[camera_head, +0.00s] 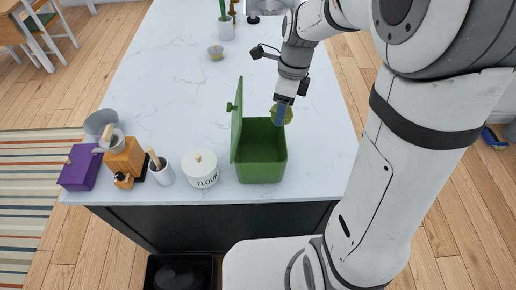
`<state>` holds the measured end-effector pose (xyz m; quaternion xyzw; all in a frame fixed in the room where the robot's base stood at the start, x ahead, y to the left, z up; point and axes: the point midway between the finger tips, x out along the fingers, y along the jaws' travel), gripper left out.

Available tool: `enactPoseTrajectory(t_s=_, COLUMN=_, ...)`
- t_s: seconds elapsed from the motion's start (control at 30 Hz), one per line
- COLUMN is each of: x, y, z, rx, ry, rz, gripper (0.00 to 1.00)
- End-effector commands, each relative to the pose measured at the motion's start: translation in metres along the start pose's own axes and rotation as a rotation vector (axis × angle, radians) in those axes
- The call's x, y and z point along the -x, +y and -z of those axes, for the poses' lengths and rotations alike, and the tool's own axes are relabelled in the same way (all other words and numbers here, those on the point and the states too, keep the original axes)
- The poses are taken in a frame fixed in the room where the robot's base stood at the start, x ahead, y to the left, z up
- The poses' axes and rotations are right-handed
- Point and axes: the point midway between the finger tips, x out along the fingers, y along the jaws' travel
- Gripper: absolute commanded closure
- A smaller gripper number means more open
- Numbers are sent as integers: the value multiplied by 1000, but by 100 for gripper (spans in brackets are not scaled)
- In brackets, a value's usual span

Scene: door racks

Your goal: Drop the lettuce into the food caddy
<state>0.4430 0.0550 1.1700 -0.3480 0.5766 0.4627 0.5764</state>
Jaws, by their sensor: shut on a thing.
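The food caddy (262,168) is a green box near the front edge of the white counter. Its lid (237,120) stands open, upright on the left side. The lettuce (287,116) is a small yellow-green piece at the caddy's back right rim. My gripper (281,113) is shut on it and points down at the caddy's back right corner. The gripper hides part of the lettuce. I cannot tell from this single view how high the lettuce is above the caddy or whether it touches the rim.
A white flour canister (201,170) stands close to the caddy's left. A small bowl (216,51) stands further back. The counter's middle is clear.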

Motion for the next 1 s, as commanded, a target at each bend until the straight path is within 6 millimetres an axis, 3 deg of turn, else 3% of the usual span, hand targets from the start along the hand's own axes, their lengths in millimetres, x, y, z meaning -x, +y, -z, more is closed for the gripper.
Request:
enactPoseTrajectory(t_s=0.03, x=6, y=11, z=-16, rx=5, ry=-2, rz=-1, gripper=69)
enactPoseTrajectory(t_s=0.1, x=9, y=22, z=-31, rx=-1, ry=-3, rz=-3, gripper=69)
enactPoseTrajectory(t_s=0.27, x=12, y=36, z=-47, rx=-12, ry=-5, rz=-7, gripper=69)
enactPoseTrajectory(t_s=0.8, x=-40, y=30, z=-44, rx=-17, ry=-5, rz=-8, gripper=69)
enactPoseTrajectory(t_s=1.0, x=-47, y=29, z=-43, rx=-16, ry=-6, rz=-7, gripper=69)
